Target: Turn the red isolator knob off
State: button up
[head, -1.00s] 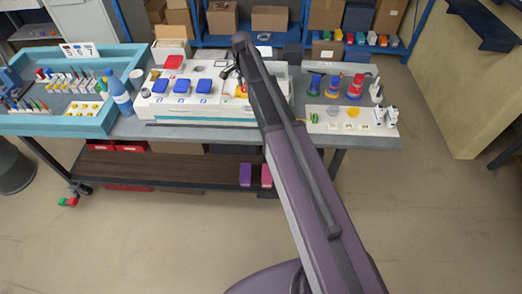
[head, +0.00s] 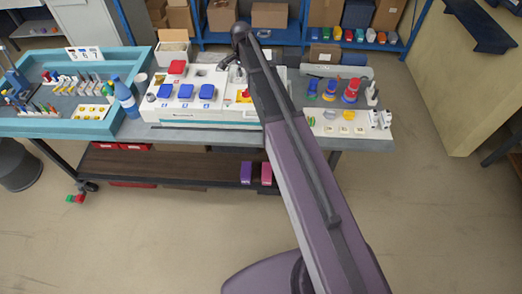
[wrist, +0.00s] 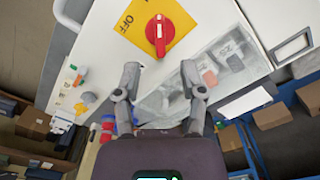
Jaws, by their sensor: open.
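The red isolator knob (wrist: 160,31) sits on a yellow square plate (wrist: 182,14) in the wrist view. Its bar stands about upright in that picture, and the word OFF is printed to its left. In the head view the knob and its yellow plate (head: 243,97) show small on the white socket box, beside my arm. My gripper (wrist: 160,68) is open and empty, its two fingertips apart and just below the knob in the wrist picture. They do not enclose the knob. In the head view my gripper (head: 231,67) is small and partly hidden by my arm.
The white box (head: 205,112) also carries several blue covers (head: 186,91) and a red cover (head: 177,67). A blue tray (head: 95,128) and a bottle (head: 125,98) stand to the left. Coloured stacked pieces (head: 350,91) stand to the right.

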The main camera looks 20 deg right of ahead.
jog(key=shift+r+p, duration=2.9)
jog(key=shift+r, duration=0.3)
jog(key=s+f+n+b, duration=0.6)
jog(key=s+f+b, duration=0.3)
jog(key=s, duration=0.6)
jog(key=s+a+f+n+b, duration=0.1)
jog(key=s+f+n+b, duration=0.5)
jog(key=s, duration=0.9)
jog(key=shift+s+f+n+b, duration=0.15)
jog(key=shift+f+n+b, duration=0.25)
jog(key=shift+f+b, duration=1.2)
jog(key=shift+s+a, duration=0.1)
jog(key=shift+s, duration=0.05)
jog(key=shift+r, duration=0.1)
notch_tip(320, 180, up, 18)
jog(key=m+p, duration=1.3)
jog(key=p, duration=0.5)
send_over(245, 90)
jog(key=shift+f, duration=0.3)
